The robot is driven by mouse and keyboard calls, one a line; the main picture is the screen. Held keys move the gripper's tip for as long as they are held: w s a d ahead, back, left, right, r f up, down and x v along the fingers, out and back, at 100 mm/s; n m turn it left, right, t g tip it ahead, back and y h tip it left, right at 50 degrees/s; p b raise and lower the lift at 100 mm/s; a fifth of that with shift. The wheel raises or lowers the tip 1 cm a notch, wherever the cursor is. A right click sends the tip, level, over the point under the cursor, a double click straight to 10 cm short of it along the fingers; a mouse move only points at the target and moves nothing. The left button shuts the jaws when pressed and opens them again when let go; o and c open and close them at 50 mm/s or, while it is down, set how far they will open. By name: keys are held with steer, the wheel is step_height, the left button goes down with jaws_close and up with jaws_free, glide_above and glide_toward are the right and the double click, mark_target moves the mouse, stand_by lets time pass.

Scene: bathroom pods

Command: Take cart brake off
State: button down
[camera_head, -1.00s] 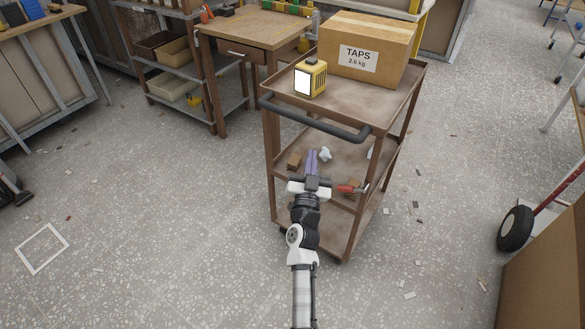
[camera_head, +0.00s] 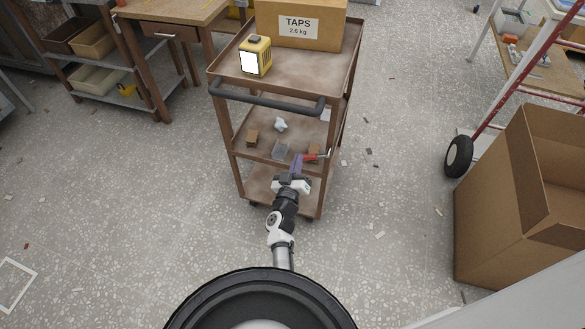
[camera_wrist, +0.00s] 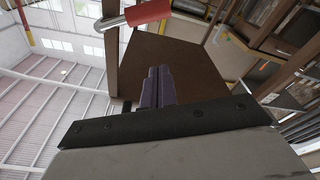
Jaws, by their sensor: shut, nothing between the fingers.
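The brown three-shelf cart (camera_head: 292,72) stands ahead of me, with a dark push bar (camera_head: 265,98) on its near side. A red-handled lever (camera_head: 314,156) lies roughly level at the cart's right near post, at middle-shelf height. I take it for the brake. It also shows as a red grip on a metal rod at the top of the wrist view (camera_wrist: 148,12). My gripper (camera_head: 297,163) is shut and empty, its purple fingers (camera_wrist: 158,73) just left of and slightly below the lever in the head view. I cannot tell whether they touch it.
A "TAPS" carton (camera_head: 300,25) and a yellow device (camera_head: 256,57) sit on the cart's top. Small items, including a white knob (camera_head: 281,125), lie on the middle shelf. An open cardboard box (camera_head: 500,205) and a hand-truck wheel (camera_head: 459,157) stand right.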

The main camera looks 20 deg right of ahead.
mark_target(305, 159)
steer(key=shift+w+d+f+b, duration=0.7)
steer(key=shift+w+d+b, duration=0.15)
steer(key=shift+d, duration=0.1)
steer(key=shift+w+d+f+b, duration=0.7)
steer(key=shift+w+d+b, duration=0.1)
steer(key=shift+d+b, duration=0.1)
steer(key=shift+f+n+y+p, duration=0.3)
steer(key=shift+f+n+p, duration=0.1)
steer(key=shift+n, duration=0.4)
steer(key=s+d+f+n+y+p, duration=0.1)
steer(key=d+f+n, duration=0.3)
steer(key=n, duration=0.8)
steer(key=shift+s+f+y, duration=0.3)
steer(key=shift+s+f, duration=0.15)
steer(key=shift+s, duration=0.4)
steer(key=shift+w, duration=0.1)
